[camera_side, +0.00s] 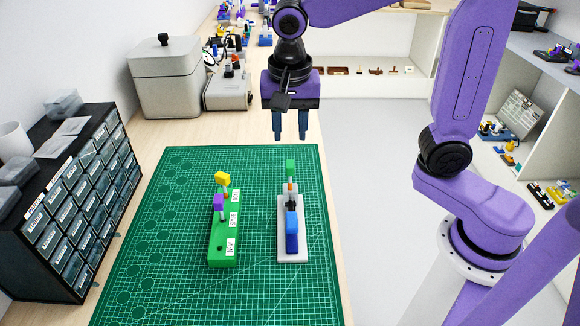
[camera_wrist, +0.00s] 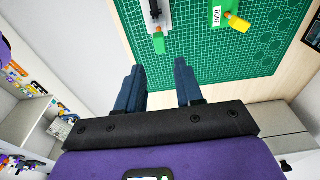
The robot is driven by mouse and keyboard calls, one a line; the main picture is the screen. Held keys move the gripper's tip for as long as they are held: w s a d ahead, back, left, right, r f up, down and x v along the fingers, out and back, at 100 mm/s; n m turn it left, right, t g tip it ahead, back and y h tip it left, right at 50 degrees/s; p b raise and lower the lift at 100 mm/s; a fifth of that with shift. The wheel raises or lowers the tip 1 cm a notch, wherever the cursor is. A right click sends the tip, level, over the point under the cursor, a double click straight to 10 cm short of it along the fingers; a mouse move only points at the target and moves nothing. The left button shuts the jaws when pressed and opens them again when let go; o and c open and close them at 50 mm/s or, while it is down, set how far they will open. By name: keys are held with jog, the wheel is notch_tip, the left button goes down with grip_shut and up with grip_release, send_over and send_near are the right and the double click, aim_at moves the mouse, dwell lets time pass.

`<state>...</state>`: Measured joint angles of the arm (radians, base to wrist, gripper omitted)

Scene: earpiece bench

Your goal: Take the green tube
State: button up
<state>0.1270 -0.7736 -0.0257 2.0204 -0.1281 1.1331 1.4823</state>
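The green tube (camera_side: 291,167) stands upright at the far end of the white holder (camera_side: 283,244) on the green mat. It also shows in the wrist view (camera_wrist: 159,44), ahead of and between my fingers. My gripper (camera_side: 290,130) hangs above the far edge of the mat, pointing down, higher than the tube and apart from it. Its two blue fingers are apart with nothing between them, as the wrist view (camera_wrist: 160,72) also shows.
A drawer cabinet (camera_side: 70,210) stands at left. The near part of the mat (camera_side: 175,290) is clear.

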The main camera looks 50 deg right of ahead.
aim_at(290, 164)
jog(key=shift+w+d+f, duration=0.1)
jog(key=shift+f, duration=1.35)
jog(key=shift+w+d+f, duration=0.1)
jog(key=shift+d+f, duration=0.05)
jog(key=shift+f, duration=1.25)
jog(key=shift+w+d+f, duration=0.1)
jog(key=shift+f, duration=1.35)
jog(key=shift+c, duration=0.3)
grip_shut()
jog(key=shift+r, duration=1.55)
jog(key=shift+r, duration=2.45)
